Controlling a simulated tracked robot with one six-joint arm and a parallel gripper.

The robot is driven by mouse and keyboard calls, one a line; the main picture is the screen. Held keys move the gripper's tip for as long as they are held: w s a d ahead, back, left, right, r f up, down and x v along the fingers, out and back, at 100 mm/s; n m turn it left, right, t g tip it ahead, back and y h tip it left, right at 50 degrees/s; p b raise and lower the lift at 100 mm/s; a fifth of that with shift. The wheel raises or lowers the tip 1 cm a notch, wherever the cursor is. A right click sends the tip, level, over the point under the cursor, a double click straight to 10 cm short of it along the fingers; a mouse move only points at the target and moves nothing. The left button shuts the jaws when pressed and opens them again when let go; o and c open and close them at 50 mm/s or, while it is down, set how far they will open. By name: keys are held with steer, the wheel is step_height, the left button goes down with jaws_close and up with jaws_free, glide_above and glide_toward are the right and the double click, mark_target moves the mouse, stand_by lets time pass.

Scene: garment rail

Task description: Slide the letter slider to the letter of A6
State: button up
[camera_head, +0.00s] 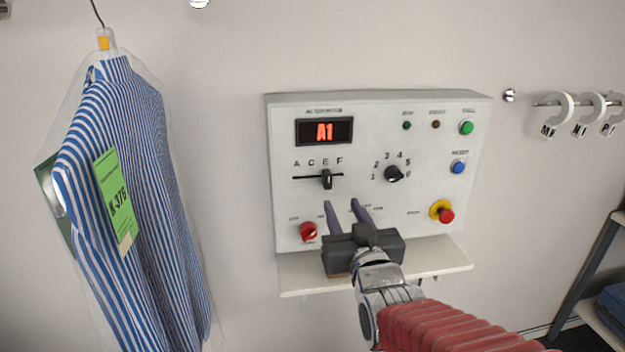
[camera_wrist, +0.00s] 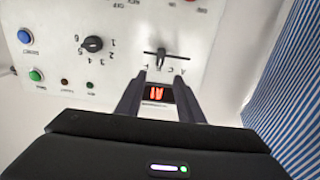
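The white control panel (camera_head: 280,120) is on the wall, and its red display (camera_head: 324,131) reads A1. The black letter slider (camera_head: 326,180) sits on a horizontal slot under the letters A, C, E, F, with its knob below E. My gripper (camera_head: 341,203) is in front of the panel, just below and slightly right of the slider. Its two fingers are apart with nothing between them. In the wrist view the panel is turned over; the slider (camera_wrist: 161,57) stands beyond the open fingertips (camera_wrist: 158,80), and the display (camera_wrist: 155,94) shows between the fingers.
A black number dial (camera_head: 394,174) is right of the slider. A red knob (camera_head: 309,232), a yellow-and-red button (camera_head: 442,212) and green and blue buttons are nearby. A shelf (camera_head: 440,258) juts out below. A bagged striped shirt (camera_head: 140,170) hangs at left.

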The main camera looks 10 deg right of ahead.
mark_target(329, 179)
steer(key=shift+w, duration=6.7)
steer(key=shift+c, duration=0.6)
jaws_close()
